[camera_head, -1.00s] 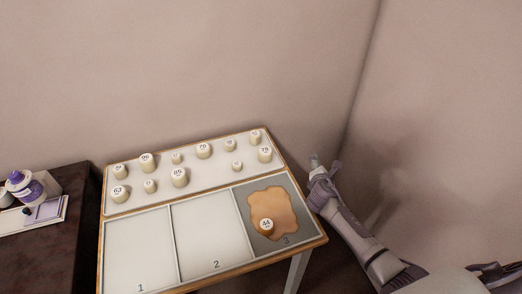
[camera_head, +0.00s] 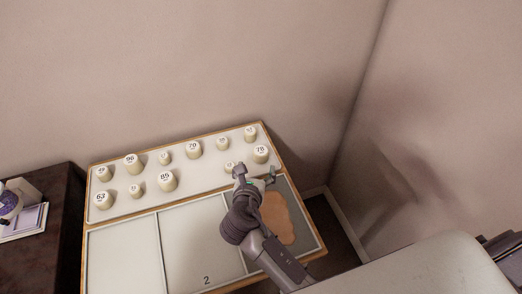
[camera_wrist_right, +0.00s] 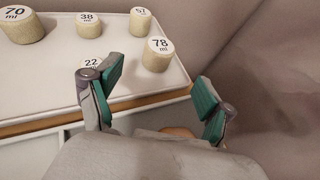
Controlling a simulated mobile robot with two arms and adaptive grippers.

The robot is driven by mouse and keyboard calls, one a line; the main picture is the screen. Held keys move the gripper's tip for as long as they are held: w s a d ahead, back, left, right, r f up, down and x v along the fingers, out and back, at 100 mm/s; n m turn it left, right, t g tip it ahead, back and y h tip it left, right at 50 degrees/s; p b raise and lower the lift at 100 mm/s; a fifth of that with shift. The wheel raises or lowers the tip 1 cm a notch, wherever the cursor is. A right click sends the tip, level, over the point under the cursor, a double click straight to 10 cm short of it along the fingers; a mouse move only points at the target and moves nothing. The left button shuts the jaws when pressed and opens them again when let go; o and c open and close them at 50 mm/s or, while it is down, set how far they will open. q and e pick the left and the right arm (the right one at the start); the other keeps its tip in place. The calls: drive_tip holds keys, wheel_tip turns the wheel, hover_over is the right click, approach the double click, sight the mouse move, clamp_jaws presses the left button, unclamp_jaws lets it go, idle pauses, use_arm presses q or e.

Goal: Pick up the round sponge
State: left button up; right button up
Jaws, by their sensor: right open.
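Several round cream blocks with numbers on top stand on the board's back strip; nothing singles out one as the sponge. Among them are block 78 (camera_head: 261,154), block 70 (camera_head: 193,150) and block 85 (camera_head: 167,181). My right gripper (camera_head: 256,177) is open over the board's right part, near block 22 (camera_head: 229,167), which it partly covers. In the right wrist view the open fingers (camera_wrist_right: 160,92) have block 22 (camera_wrist_right: 91,64) and block 78 (camera_wrist_right: 157,54) beyond them. A flat tan patch (camera_head: 280,222) lies in the right compartment. My arm hides part of it. Block 44, seen earlier there, is out of sight.
The board has front compartments, one marked 2 (camera_head: 190,240). A dark cabinet (camera_head: 50,245) at left holds a white tray (camera_head: 25,225) and a purple-and-white item (camera_head: 8,203). Walls stand close behind and to the right.

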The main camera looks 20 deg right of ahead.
sight(259, 155)
drive_tip(key=x, duration=0.3)
drive_tip(key=shift+w+d+f, duration=0.2)
drive_tip(key=shift+w, duration=0.15)
drive_tip(key=shift+w+d+f, duration=0.1)
drive_tip(key=shift+w, duration=0.05)
drive_tip(key=x, duration=0.4)
drive_tip(key=shift+w, duration=0.2)
drive_tip(key=shift+w+d+f, duration=0.1)
drive_tip(key=shift+w+f, duration=0.05)
drive_tip(key=shift+w, duration=0.15)
drive_tip(key=shift+c, duration=0.5)
drive_tip(key=c, duration=0.9)
